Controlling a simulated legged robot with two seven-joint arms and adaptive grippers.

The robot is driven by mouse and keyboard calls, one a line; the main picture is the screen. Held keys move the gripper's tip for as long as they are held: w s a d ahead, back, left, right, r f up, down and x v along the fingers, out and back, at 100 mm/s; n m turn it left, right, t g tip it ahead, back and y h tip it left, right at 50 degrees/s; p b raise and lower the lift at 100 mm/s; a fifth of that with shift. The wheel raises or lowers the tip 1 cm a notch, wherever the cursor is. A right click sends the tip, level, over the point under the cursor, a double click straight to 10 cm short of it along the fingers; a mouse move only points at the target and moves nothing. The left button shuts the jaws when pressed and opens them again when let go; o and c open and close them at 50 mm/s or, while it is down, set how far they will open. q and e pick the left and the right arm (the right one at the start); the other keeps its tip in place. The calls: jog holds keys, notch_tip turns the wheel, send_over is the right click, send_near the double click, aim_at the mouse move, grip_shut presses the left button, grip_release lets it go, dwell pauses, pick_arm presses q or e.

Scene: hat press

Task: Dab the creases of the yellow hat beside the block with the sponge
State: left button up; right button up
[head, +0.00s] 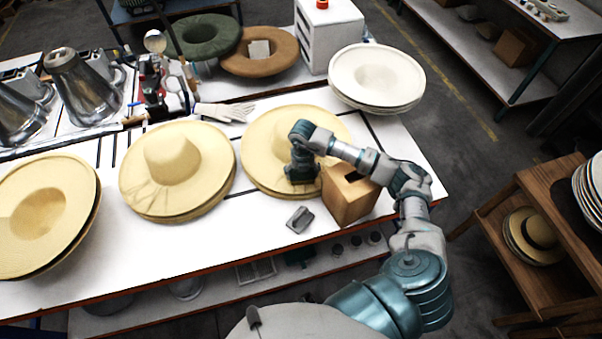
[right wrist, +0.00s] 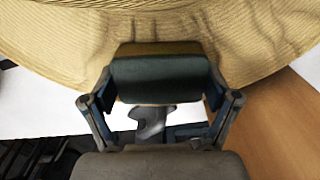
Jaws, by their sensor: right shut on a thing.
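The yellow hat (head: 260,152) lies on the table beside the wooden block (head: 348,198), with part of its crown hidden by my right arm. My right gripper (head: 301,174) is over the hat's near brim, left of the block. In the right wrist view, the gripper (right wrist: 156,85) is shut on the sponge (right wrist: 155,48), a dark piece with a yellowish-brown edge. The sponge is at the brim (right wrist: 60,35), which shows wavy creases around it. I cannot tell whether it touches the straw. My left gripper is not in view.
Two more yellow hat stacks (head: 190,165) (head: 40,215) stand to the left. A small grey object (head: 300,219) lies near the front edge. A glove (head: 222,112), white hats (head: 376,78) and a white drawer unit (head: 329,35) are behind. Steel jugs (head: 82,85) stand at the left.

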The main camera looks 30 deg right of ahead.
jog(key=shift+f, duration=0.1)
jog(key=shift+a, duration=0.35)
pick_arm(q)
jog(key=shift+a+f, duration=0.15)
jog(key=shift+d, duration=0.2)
pick_arm(e)
jog(key=shift+d+f, duration=0.1)
jog(key=shift+d, duration=0.15)
jog(key=shift+s+a, duration=0.1)
jog(key=shift+a, duration=0.05)
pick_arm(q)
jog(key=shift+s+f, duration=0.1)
pick_arm(e)
jog(key=shift+s+f, duration=0.2)
jog(key=shift+f, duration=0.1)
dwell(1.1)
